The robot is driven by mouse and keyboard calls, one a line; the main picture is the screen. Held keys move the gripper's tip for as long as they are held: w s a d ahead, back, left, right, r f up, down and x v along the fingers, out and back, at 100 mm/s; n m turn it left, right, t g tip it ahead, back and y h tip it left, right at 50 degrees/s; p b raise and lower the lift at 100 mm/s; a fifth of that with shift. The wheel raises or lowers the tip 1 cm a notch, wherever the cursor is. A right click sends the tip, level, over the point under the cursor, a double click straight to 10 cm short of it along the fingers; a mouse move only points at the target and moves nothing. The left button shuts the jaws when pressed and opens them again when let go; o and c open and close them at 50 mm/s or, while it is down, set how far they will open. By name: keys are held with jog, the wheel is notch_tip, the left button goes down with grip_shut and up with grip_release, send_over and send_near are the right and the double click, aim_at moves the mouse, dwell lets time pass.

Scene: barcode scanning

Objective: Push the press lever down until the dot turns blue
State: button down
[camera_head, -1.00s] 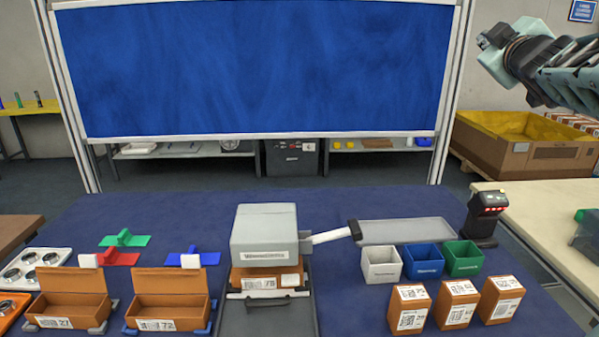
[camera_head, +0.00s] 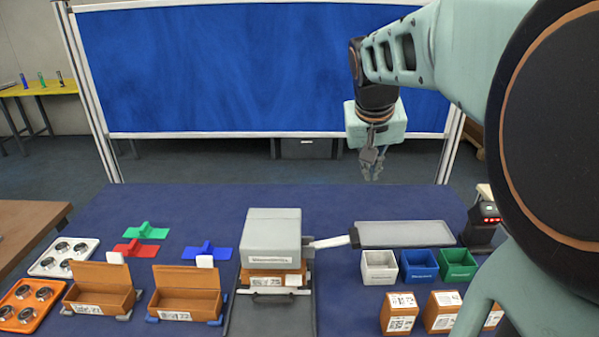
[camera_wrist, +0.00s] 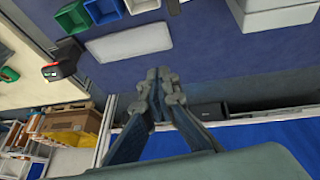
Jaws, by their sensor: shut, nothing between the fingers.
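The press is a grey box-shaped head (camera_head: 272,238) on a dark base plate, with a brown labelled box (camera_head: 262,277) under it. Its press lever (camera_head: 331,242) is a white bar with a black end, sticking out from the press's right side, close to level. It ends beside the grey tray. I cannot make out a dot on the press. My gripper (camera_head: 372,172) hangs fingers down, high above the table's far edge, behind and to the right of the lever, apart from it. It is shut and empty. In the wrist view my closed fingers (camera_wrist: 157,88) show in the middle.
A grey tray (camera_head: 405,233), white, blue and green bins, and several labelled brown boxes (camera_head: 400,313) fill the right. A scanner (camera_head: 483,225) stands at the right. Open brown boxes (camera_head: 187,292) and coloured pieces lie left. The blue table behind the press is clear.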

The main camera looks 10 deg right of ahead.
aim_at(353, 234)
jog(key=s+a+f+g+y, duration=0.1)
jog(key=s+a, duration=0.2)
jog(key=a, duration=0.2)
jog(key=shift+g, duration=0.3)
jog(key=shift+f, duration=0.1)
jog(key=x, duration=0.4)
jog(key=p+x, duration=0.1)
jog(key=x, duration=0.4)
jog(key=s+x, duration=0.1)
jog(key=x, duration=0.3)
jog(key=shift+d+f, duration=0.15)
jog(key=shift+f, duration=0.35)
jog(key=shift+d+f, duration=0.1)
